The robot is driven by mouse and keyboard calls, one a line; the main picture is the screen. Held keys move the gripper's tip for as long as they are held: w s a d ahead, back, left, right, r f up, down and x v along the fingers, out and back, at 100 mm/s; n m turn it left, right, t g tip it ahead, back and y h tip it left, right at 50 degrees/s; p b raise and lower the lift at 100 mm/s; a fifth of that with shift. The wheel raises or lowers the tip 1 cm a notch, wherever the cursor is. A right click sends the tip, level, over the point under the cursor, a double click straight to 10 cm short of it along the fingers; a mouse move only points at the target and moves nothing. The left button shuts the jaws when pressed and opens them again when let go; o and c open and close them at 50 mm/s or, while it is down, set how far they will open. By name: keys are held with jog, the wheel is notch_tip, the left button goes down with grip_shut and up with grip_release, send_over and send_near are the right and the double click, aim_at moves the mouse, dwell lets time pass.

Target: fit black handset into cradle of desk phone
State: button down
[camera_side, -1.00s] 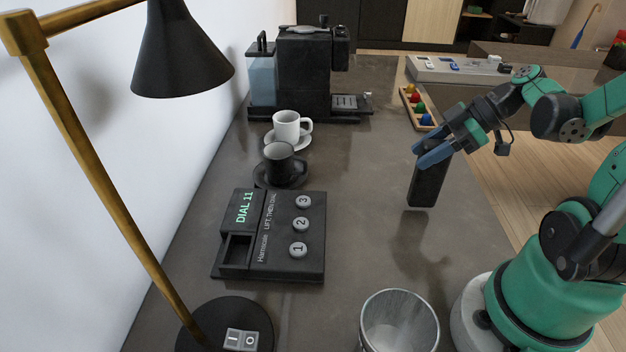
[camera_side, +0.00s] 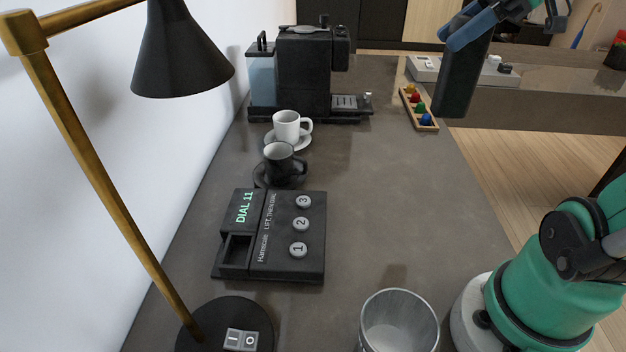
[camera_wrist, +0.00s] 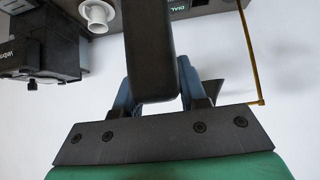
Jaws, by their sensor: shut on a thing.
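The black handset (camera_side: 464,78) hangs upright in my gripper (camera_side: 476,26), high at the upper right of the side view. My gripper is shut on its top end with blue fingers. In the wrist view the handset (camera_wrist: 150,50) fills the space between the fingertips (camera_wrist: 155,85). The desk phone (camera_side: 270,236) lies flat on the counter at left of centre, with a lit "DIAL 11" display, round buttons 1, 2 and 3, and an empty cradle recess (camera_side: 236,251) at its front left. The handset is well apart from the phone, up and to the right.
A lamp (camera_side: 108,190) leans over the left side. A black cup (camera_side: 280,160) and white cup (camera_side: 287,127) stand behind the phone, before a coffee machine (camera_side: 305,75). A glass tumbler (camera_side: 399,325) stands in front. The counter's middle right (camera_side: 400,200) is clear.

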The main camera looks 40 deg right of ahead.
jog(key=w+a+f+m+t+h, duration=0.3)
jog(key=w+a+f+m+h, duration=0.3)
jog(key=w+a+f+m, duration=0.4)
jog(key=s+d+r+n+g+y, duration=0.1)
jog(key=s+d+r+n+y, duration=0.1)
jog(key=s+d+r+n, duration=0.1)
jog(key=s+d+r+n+g+y, duration=0.1)
jog(key=s+d+r+n+y, duration=0.1)
jog(key=s+d+r+n, duration=0.1)
jog(key=s+d+r+n+g+y, duration=0.1)
jog(key=s+d+r+n+y, duration=0.1)
jog(key=s+d+r+n, duration=0.2)
jog(key=shift+s+r, duration=0.1)
jog(key=shift+r, duration=0.3)
jog(key=shift+f, duration=0.1)
notch_tip(320, 180, down, 20)
jog(key=shift+r, duration=0.25)
jog(key=shift+f, duration=0.15)
jog(key=shift+c, duration=2.4)
grip_release()
